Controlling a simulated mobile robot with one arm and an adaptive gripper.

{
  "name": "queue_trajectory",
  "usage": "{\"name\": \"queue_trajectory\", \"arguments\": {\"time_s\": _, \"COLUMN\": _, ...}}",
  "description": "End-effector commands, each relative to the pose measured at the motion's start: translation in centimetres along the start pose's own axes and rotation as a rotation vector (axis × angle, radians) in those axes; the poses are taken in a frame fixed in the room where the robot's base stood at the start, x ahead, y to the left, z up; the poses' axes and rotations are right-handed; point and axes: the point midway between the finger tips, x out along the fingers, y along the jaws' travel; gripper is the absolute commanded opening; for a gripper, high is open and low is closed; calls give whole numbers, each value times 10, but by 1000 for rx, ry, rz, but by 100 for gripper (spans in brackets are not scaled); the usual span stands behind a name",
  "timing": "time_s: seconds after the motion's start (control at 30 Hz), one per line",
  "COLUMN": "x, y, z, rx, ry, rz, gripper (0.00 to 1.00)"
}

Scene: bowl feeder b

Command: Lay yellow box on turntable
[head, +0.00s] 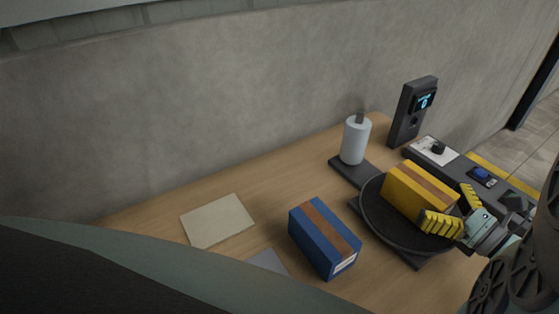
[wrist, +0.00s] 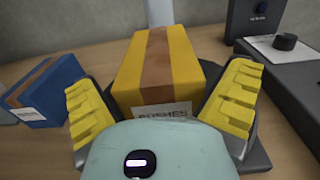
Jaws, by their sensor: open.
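The yellow box (head: 420,190) with a brown stripe lies on the black round turntable (head: 377,219). In the wrist view the yellow box (wrist: 183,62) fills the middle, its white label facing me. My gripper (head: 454,210) has yellow ribbed fingers spread apart at the near end of the box. In the wrist view the fingers of my gripper (wrist: 162,108) stand to the left and right of the box, with a gap visible on each side. Part of the turntable is hidden under the box and fingers.
A blue box (head: 323,238) with a brown stripe stands left of the turntable. A grey-white cylinder (head: 354,140) on a dark base is behind it. A dark display post (head: 411,112) and a control panel (head: 466,168) are at the right. A beige sheet (head: 217,221) lies on the left.

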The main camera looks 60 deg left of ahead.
Motion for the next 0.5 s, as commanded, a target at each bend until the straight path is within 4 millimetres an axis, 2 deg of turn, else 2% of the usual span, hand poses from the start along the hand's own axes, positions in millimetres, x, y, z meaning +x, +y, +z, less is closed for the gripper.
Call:
{"name": "queue_trajectory", "arguments": {"time_s": 0.07, "x": 0, "y": 0, "z": 4, "rx": 1, "ry": 0, "rz": -1, "gripper": 100}}
{"name": "queue_trajectory", "arguments": {"time_s": 0.17, "x": -13, "y": -1, "z": -1, "rx": 0, "ry": 1, "rz": -3, "gripper": 100}}
{"name": "queue_trajectory", "arguments": {"time_s": 0.5, "x": -84, "y": -2, "z": -2, "rx": 0, "ry": 1, "rz": -8, "gripper": 100}}
